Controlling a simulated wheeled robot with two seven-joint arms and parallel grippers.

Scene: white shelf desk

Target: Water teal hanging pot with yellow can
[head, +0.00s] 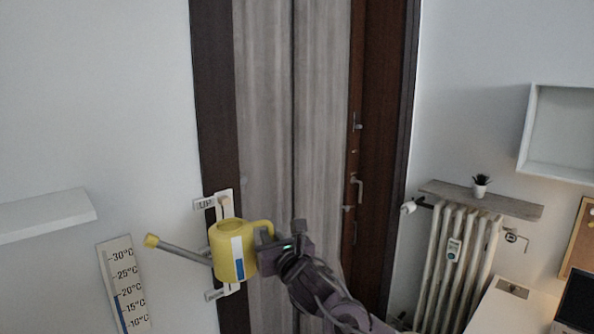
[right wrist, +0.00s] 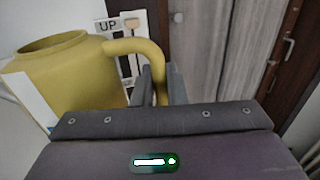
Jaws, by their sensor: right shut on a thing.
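The yellow can (head: 230,252) is in the middle of the head view, held up in front of the wall and door frame. Its spout points left and a little up, ending in a yellow tip (head: 151,241). A blue and white stripe marks its side. My right gripper (head: 268,249) is shut on the can's handle, on the can's right side. In the right wrist view the can (right wrist: 62,75) fills the left, with its handle (right wrist: 150,62) running down between the fingers (right wrist: 156,84). The teal hanging pot is not in view. My left gripper is not in view.
A white switch panel marked UP (head: 225,204) is on the wall behind the can. A thermometer board (head: 124,285) and white shelf (head: 45,215) are at left. A radiator (head: 455,260), a grey shelf (head: 485,199) with a small potted plant (head: 481,186), and a white desk (head: 505,312) are at right.

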